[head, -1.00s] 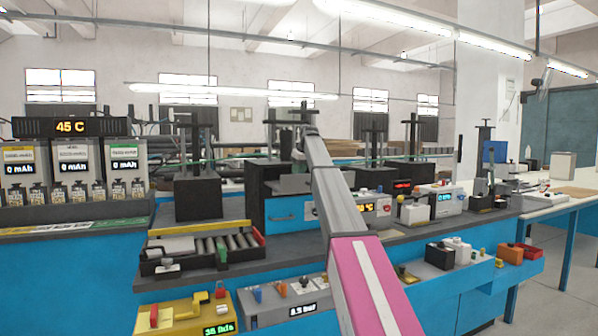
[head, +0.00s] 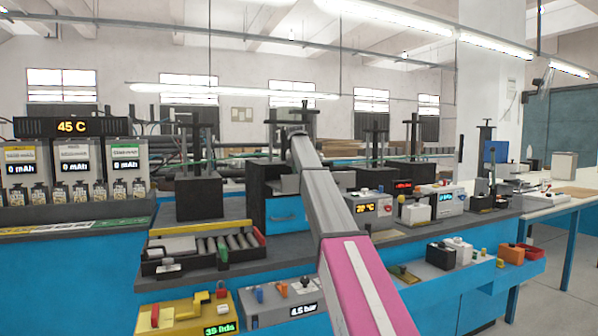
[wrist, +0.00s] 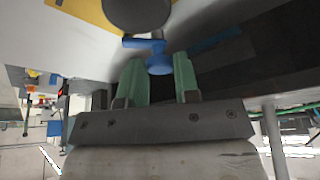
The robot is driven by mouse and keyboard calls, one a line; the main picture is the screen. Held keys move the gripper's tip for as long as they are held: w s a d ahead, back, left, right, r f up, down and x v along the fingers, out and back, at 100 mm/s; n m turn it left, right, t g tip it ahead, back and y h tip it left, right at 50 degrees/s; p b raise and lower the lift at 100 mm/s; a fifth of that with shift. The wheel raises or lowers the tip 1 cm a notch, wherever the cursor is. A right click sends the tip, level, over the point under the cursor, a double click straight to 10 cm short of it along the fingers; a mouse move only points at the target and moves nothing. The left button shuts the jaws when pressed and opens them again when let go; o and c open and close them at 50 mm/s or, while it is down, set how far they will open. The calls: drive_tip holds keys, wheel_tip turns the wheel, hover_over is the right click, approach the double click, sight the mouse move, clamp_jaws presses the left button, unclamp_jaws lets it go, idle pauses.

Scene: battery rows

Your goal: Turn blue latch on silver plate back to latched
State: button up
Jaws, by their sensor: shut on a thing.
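A blue latch (wrist: 158,62) with a short side arm shows in the wrist view, between the green fingers of my gripper (wrist: 157,74). The gripper is shut on it. A pale silver surface (wrist: 85,45) lies behind it, and a dark round part above it hides some of that surface. In the head view my gripper is out of sight. There a silver panel (head: 276,314) at the front of the bench carries a small blue part (head: 259,293). I cannot tell whether that is the same latch.
A yellow box (head: 180,325) with a green display stands left of the silver panel. A tray with rollers (head: 172,268) lies behind it. A grey box with dark and white parts (head: 427,271) is to the right. My arm crosses the middle.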

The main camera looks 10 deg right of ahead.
drive_tip(key=m+h, duration=0.1)
drive_tip(key=m, duration=0.2)
drive_tip(key=m+g+h, duration=0.1)
drive_tip(key=m, duration=0.2)
drive_tip(key=shift+w+a+m+g, duration=0.1)
drive_tip(key=shift+a+m+g, duration=0.1)
drive_tip(key=shift+m+g, duration=0.15)
idle(0.5)
drive_tip(key=o, duration=0.9)
drive_tip(key=v, duration=1.1)
drive_tip(key=shift+f, duration=0.1)
